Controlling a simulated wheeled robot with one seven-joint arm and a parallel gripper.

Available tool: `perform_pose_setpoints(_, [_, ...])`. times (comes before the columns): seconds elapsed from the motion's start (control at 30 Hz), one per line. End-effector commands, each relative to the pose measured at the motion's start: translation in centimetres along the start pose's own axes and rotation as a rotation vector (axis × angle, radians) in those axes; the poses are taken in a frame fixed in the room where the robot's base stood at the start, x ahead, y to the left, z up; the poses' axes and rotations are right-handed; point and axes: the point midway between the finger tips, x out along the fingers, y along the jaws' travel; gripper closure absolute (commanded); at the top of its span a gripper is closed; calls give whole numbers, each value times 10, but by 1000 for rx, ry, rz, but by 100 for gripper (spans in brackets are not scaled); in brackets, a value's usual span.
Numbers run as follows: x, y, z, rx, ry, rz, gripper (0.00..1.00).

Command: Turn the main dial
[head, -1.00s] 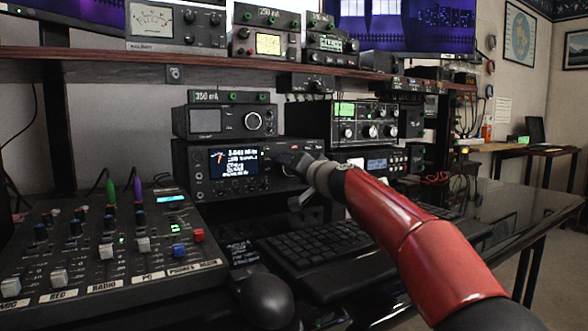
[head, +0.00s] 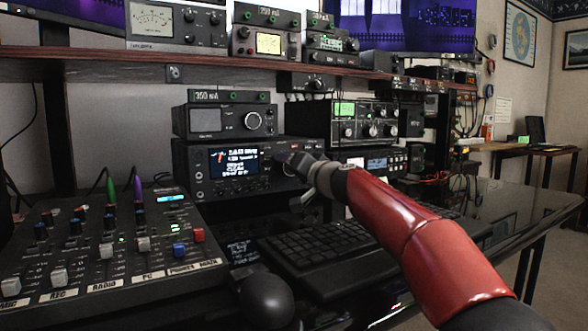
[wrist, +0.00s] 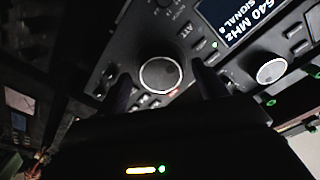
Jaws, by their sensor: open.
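The main dial (wrist: 160,75) is a round dark knob with a pale rim on the front of the black radio (head: 196,185), which has a lit screen (head: 234,162). In the wrist view the dial lies between the two fingertips of my gripper (wrist: 165,84), one finger on each side. The fingers are apart, and I cannot tell whether they touch the dial. In the head view my gripper (head: 289,163) is at the radio's front, right of the screen, and hides the dial. The screen also shows at the top of the wrist view (wrist: 240,14).
A second unit with a round knob (head: 253,121) stands on the radio. A shelf (head: 200,59) with more devices runs above. Other radios (head: 365,122) stand at the right.

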Motion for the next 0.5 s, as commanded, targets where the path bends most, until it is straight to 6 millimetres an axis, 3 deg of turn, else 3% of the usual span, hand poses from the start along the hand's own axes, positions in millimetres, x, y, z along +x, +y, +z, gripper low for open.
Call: perform_pose_setpoints(0.5, [-69,0,0,-3,1,3,30])
